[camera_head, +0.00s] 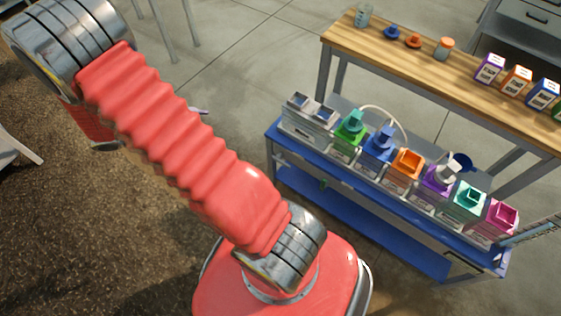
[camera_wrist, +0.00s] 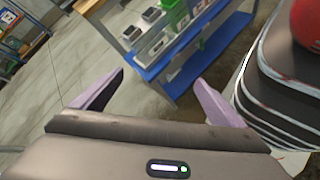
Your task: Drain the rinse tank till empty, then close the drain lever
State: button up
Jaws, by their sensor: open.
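The blue skid (camera_head: 345,205) stands right of my arm in the head view, with a row of coloured tanks along its top. A grey unit (camera_head: 310,116) with two dark openings is at the left end of the row. I cannot tell which vessel is the rinse tank, or its liquid level. A small green part (camera_head: 323,183) hangs under the skid's top edge; I cannot tell if it is the drain lever. My gripper (camera_wrist: 160,77) is open and empty in the wrist view, apart from the skid (camera_wrist: 172,62), which shows beyond the fingertips.
A wooden bench (camera_head: 460,72) behind the skid bears a glass beaker (camera_head: 364,15), caps, a jar (camera_head: 444,48) and coloured cartons (camera_head: 516,79). A pale hose (camera_head: 385,113) arches behind the tanks. Grey drawers (camera_head: 522,32) stand at the back right. Floor is clear left of the skid.

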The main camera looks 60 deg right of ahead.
jog(key=d+f+n+g+h, duration=0.1)
jog(key=d+f+n+h, duration=0.25)
jog(key=f, duration=0.65)
jog(key=n+t+h, duration=0.5)
jog(key=n, duration=0.4)
send_near(280, 162)
jog(key=a, duration=0.3)
jog(key=shift+w+a+r, duration=0.1)
jog(key=shift+w, duration=0.15)
jog(key=shift+s+d, duration=0.35)
jog(key=shift+d, duration=1.95)
jog(key=shift+s+d, duration=0.35)
jog(key=shift+d, duration=1.9)
jog(key=shift+s+d, duration=0.4)
jog(key=shift+d, duration=1.9)
jog(key=shift+c, duration=0.5)
